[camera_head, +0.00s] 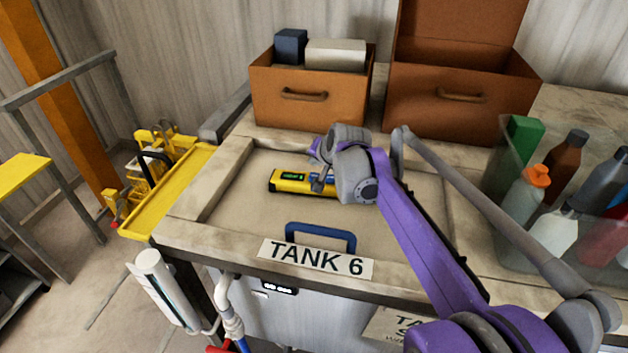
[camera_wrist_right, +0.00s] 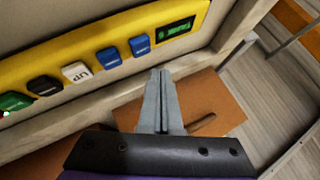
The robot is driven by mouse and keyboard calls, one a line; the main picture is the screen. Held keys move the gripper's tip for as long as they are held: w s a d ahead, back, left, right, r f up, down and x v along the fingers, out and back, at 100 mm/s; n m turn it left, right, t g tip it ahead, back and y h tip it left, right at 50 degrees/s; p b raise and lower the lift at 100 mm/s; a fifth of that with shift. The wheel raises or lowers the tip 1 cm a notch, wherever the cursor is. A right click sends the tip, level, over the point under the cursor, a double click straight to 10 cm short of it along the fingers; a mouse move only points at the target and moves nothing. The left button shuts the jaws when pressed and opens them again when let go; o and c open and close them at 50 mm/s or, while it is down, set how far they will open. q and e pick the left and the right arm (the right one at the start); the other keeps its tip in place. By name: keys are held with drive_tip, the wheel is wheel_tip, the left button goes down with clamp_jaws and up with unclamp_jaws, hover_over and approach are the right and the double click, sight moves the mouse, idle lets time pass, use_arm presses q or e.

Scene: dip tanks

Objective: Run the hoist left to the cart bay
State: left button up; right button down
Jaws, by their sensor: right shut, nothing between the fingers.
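A yellow control box (camera_head: 288,182) with a small green-lit display lies on the TANK 6 lid (camera_head: 235,215). The right wrist view shows the box (camera_wrist_right: 200,12) close up, with a row of green, black, white "UP" and two blue buttons (camera_wrist_right: 140,46) beside the display. My right gripper (camera_head: 321,182) is at the box and hides its right part. In the wrist view its fingers (camera_wrist_right: 160,73) are together and empty, tips just short of the blue button nearest the display; contact cannot be told. The hoist and cart bay cannot be made out. My left gripper is out of view.
Two brown boxes (camera_head: 310,112) (camera_head: 440,110) stand behind the lid, the left one holding blocks. A clear bin of bottles (camera_head: 510,235) stands at the right. A blue handle (camera_head: 320,233) rises at the lid's front. A yellow tray (camera_head: 165,195) is at the left.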

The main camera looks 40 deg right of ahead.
drive_tip(key=shift+s+f, duration=0.15)
drive_tip(key=shift+f, duration=0.65)
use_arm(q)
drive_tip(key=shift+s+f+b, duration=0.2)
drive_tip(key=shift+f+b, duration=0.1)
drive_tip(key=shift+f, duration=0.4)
use_arm(e)
drive_tip(key=shift+w+f, duration=0.2)
drive_tip(key=shift+w, duration=0.1)
drive_tip(key=shift+s, duration=0.1)
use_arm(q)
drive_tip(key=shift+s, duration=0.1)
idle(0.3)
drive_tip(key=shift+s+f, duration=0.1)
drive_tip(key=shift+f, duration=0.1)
use_arm(e)
drive_tip(key=shift+f, duration=0.35)
